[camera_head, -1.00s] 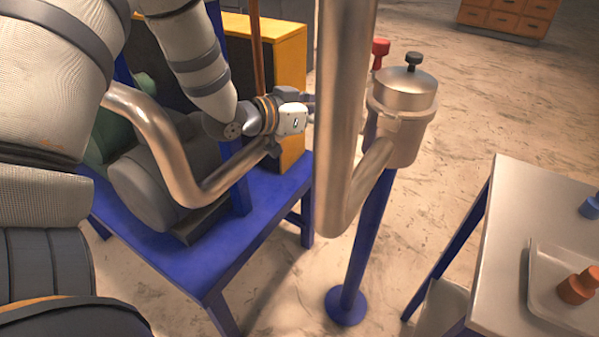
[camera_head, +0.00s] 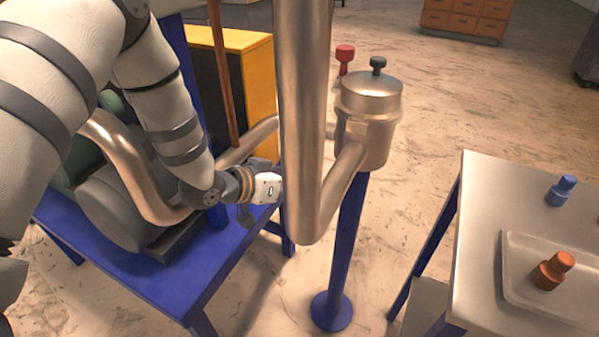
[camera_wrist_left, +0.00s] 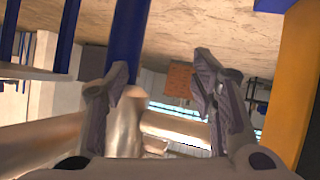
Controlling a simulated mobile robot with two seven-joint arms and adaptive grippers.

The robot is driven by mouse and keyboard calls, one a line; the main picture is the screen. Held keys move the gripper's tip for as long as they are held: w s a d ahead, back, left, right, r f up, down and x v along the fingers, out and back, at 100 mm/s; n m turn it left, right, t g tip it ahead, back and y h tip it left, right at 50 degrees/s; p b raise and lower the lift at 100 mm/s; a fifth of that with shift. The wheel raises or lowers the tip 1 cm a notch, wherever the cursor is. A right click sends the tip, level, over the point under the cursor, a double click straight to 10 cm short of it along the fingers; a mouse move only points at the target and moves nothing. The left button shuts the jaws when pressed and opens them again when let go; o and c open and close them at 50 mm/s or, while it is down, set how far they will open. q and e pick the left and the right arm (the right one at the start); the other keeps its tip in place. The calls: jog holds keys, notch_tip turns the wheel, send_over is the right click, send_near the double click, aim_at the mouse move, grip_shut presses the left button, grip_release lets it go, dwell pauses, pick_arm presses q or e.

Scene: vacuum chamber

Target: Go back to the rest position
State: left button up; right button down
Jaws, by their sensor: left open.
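My left arm comes in from the left in the head view. Its white gripper body (camera_head: 265,188) is just left of the large vertical metal pipe (camera_head: 305,110); the fingers are mostly hidden there. In the left wrist view the left gripper (camera_wrist_left: 162,72) has its two grey fingers spread wide, with nothing held between them. A shiny pipe (camera_wrist_left: 126,125) and a blue post (camera_wrist_left: 130,38) show beyond the fingers. I cannot tell if the gripper touches the pipe. My right gripper is in neither view.
A metal chamber with a lid (camera_head: 369,110) stands on a blue post (camera_head: 345,240). A blue frame (camera_head: 190,270) carries a grey pump and pipes beside the arm. A yellow cabinet (camera_head: 258,75) is behind. At right, a table (camera_head: 490,190) holds a tray (camera_head: 515,275), an orange knob (camera_head: 552,270) and a blue knob (camera_head: 561,190).

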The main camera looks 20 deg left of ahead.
pick_arm(q)
jog(key=s+d+f+n+g+y, duration=0.15)
jog(key=s+f+g, duration=0.35)
jog(key=s+f, duration=0.95)
jog(key=s+a+f+n+g+y, duration=0.1)
jog(key=s+g, duration=0.6)
jog(key=s, duration=1.9)
jog(key=shift+s+a+f+g+y, duration=0.35)
jog(key=shift+f+y, duration=0.35)
jog(key=shift+y, duration=0.35)
jog(key=shift+w, duration=0.1)
